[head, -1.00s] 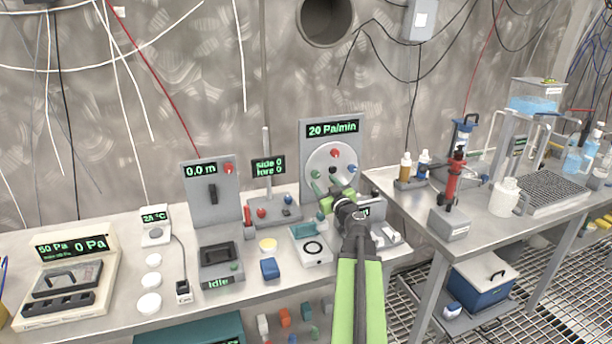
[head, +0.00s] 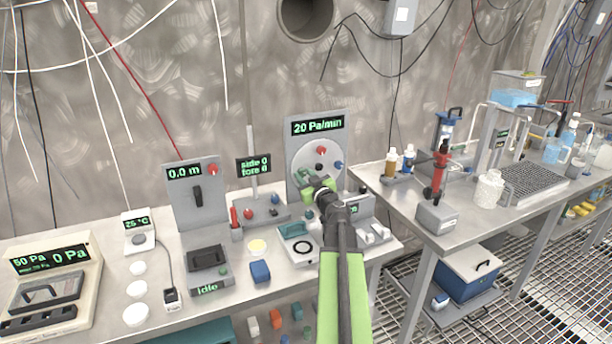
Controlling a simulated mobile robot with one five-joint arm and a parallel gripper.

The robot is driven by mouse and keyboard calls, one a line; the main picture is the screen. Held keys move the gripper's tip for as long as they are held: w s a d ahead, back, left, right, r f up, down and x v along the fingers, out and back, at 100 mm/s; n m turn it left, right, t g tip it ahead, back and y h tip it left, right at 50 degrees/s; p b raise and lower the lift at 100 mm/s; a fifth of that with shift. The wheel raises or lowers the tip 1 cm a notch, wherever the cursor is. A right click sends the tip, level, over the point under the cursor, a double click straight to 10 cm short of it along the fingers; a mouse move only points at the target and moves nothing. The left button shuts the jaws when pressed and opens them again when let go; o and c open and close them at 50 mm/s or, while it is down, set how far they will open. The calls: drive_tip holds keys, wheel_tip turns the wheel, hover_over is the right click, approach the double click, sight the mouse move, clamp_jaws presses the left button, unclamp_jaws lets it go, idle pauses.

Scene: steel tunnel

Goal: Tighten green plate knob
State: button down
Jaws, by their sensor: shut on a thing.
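The upright grey panel (head: 291,134) reads "20 Pa/min" and carries a pale round plate (head: 328,158). On the plate are a red knob (head: 321,150), a blue knob (head: 339,164) and a dark centre knob (head: 318,167). The green knob (head: 301,174) is at the plate's lower left, partly covered by my gripper. My gripper (head: 305,186), with green fingers, reaches up to that lower left side and is shut on the green knob. The exact finger contact is small and partly hidden by my arm.
A grey stand (head: 268,213) with small knobs is left of the panel. A white box with a black ring (head: 303,250) and a blue block (head: 260,272) lie in front on the bench. A second table (head: 400,205) with bottles and a red pump stands to the right.

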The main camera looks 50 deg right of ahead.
drive_tip(key=m, duration=0.4)
drive_tip(key=shift+d+m, duration=0.15)
drive_tip(key=shift+m, duration=0.25)
drive_tip(key=c, duration=1.1)
unclamp_jaws()
drive_tip(key=shift+c, duration=0.2)
drive_tip(key=shift+o, duration=0.2)
